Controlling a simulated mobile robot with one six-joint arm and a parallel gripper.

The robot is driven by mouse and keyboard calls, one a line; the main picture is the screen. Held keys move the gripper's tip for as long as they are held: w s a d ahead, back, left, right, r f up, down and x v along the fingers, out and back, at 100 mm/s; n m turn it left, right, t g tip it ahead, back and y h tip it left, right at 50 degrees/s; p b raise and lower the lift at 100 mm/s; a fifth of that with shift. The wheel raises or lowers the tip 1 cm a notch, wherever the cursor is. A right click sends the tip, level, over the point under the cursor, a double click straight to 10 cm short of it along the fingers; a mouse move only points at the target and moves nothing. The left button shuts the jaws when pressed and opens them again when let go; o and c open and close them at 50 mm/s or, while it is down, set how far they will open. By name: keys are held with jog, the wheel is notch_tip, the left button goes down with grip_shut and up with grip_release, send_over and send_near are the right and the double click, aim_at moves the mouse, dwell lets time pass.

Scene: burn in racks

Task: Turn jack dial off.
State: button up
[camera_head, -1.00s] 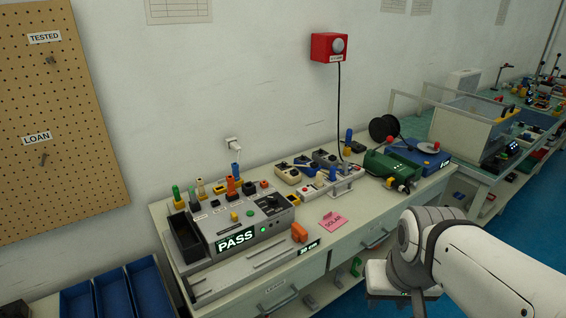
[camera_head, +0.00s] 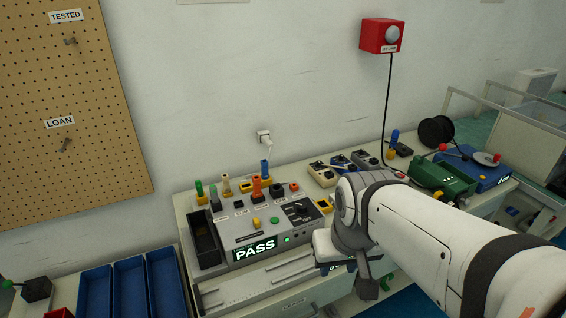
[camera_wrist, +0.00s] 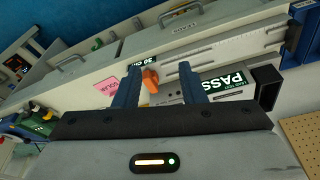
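The grey tester (camera_head: 262,232) stands on the bench, with a lit PASS display (camera_head: 255,249). A black dial (camera_head: 298,209) sits at the right of its top panel; I cannot read which dial is the jack dial. My gripper (camera_head: 369,288) is in front of the tester's right end, partly hidden by my wrist. In the wrist view my gripper (camera_wrist: 157,67) shows two blue fingers apart. An orange part (camera_wrist: 151,79) shows between them in the picture; contact cannot be told. The PASS display also shows in the wrist view (camera_wrist: 225,84).
Several coloured plugs (camera_head: 256,186) stand along the tester's back. Hand-held boxes (camera_head: 340,165), a green machine (camera_head: 443,177) and a cable reel (camera_head: 436,131) stand to the right. A red wall box (camera_head: 381,36) hangs above. Blue bins (camera_head: 130,287) are at lower left.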

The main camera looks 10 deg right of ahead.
jog(key=shift+o, duration=0.7)
jog(key=shift+w, duration=0.25)
jog(key=shift+o, duration=0.7)
jog(key=w+m, duration=0.1)
jog(key=w+a+r+m, duration=0.1)
jog(key=w, duration=0.1)
jog(key=shift+a+r, duration=0.15)
jog(key=shift+a, duration=0.05)
jog(key=m+g+p, duration=0.2)
jog(key=m+g, duration=0.1)
jog(key=m, duration=1.5)
send_near(301, 204)
jog(key=shift+s, duration=0.45)
jog(key=shift+w+f, duration=0.25)
jog(key=shift+f, duration=0.55)
jog(key=shift+f+p, duration=0.35)
jog(key=shift+f, duration=3.15)
jog(key=shift+c, duration=0.2)
